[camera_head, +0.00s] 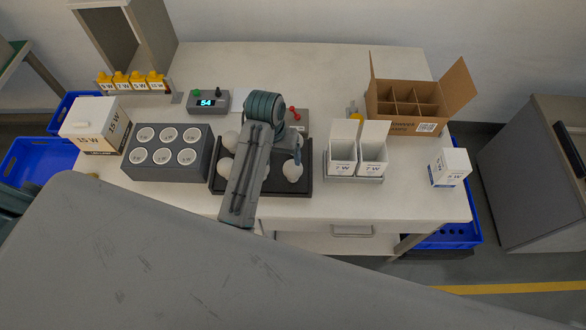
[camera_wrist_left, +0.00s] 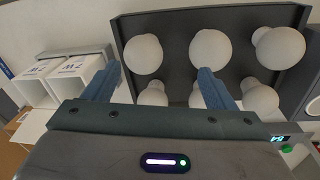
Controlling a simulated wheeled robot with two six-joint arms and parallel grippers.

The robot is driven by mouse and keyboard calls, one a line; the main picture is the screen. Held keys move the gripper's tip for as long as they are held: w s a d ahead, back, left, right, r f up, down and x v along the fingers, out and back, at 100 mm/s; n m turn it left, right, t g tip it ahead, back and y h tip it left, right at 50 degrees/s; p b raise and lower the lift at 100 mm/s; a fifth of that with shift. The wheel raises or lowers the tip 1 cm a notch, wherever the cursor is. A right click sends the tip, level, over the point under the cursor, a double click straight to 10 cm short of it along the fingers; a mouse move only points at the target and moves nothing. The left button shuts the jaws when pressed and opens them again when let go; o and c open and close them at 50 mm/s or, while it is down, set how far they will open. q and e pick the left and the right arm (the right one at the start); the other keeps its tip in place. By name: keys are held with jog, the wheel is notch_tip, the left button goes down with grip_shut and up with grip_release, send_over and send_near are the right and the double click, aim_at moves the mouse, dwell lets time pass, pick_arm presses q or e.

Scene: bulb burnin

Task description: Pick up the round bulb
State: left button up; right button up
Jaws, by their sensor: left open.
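Several white bulbs stand in a dark tray (camera_head: 300,190), partly hidden by my left arm in the head view. One pale bulb (camera_head: 292,171) shows at the tray's right end, just below my left gripper (camera_head: 297,150). In the left wrist view, bulbs fill the dark tray (camera_wrist_left: 186,83). My left gripper (camera_wrist_left: 160,70) is open, with one bulb (camera_wrist_left: 143,54) and part of another (camera_wrist_left: 152,92) seen between its fingers, not gripped. A further bulb (camera_wrist_left: 210,50) appears behind the right finger. I cannot tell which bulb is the round one. My right gripper is not in view.
A grey block with several round sockets (camera_head: 167,175) stands left of the tray. Two open white boxes (camera_head: 357,165) stand right of it. A divided cardboard box (camera_head: 410,115), a closed white box (camera_head: 449,168) and a meter (camera_head: 209,102) are also on the table.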

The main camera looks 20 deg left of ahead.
aim_at(292, 163)
pick_arm(q)
jog(key=shift+w+d+r, duration=0.3)
jog(key=shift+w+d, duration=0.15)
jog(key=shift+w, duration=0.15)
jog(key=shift+w+d+r, duration=0.3)
jog(key=shift+w+d, duration=0.15)
jog(key=shift+w, duration=0.15)
jog(key=shift+w+d+g, duration=0.1)
jog(key=shift+d+g, duration=0.05)
jog(key=shift+g, duration=0.15)
notch_tip(292, 163, down, 3)
jog(key=b, duration=0.3)
jog(key=shift+d+r, duration=0.1)
jog(key=shift+r, duration=0.1)
jog(key=f, duration=0.2)
jog(key=shift+d+f+p, duration=0.25)
jog(key=shift+f+p, duration=0.05)
jog(key=shift+p, duration=0.05)
jog(key=shift+f+p, duration=0.3)
jog(key=f+p, duration=0.2)
jog(key=f, duration=0.1)
jog(key=shift+s+d+f, duration=0.2)
jog(key=shift+s, duration=0.15)
jog(key=shift+w+f, duration=0.1)
jog(key=shift+f, duration=0.55)
jog(key=c, duration=1.1)
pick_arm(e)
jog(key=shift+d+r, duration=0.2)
pick_arm(q)
jog(key=shift+o, duration=0.2)
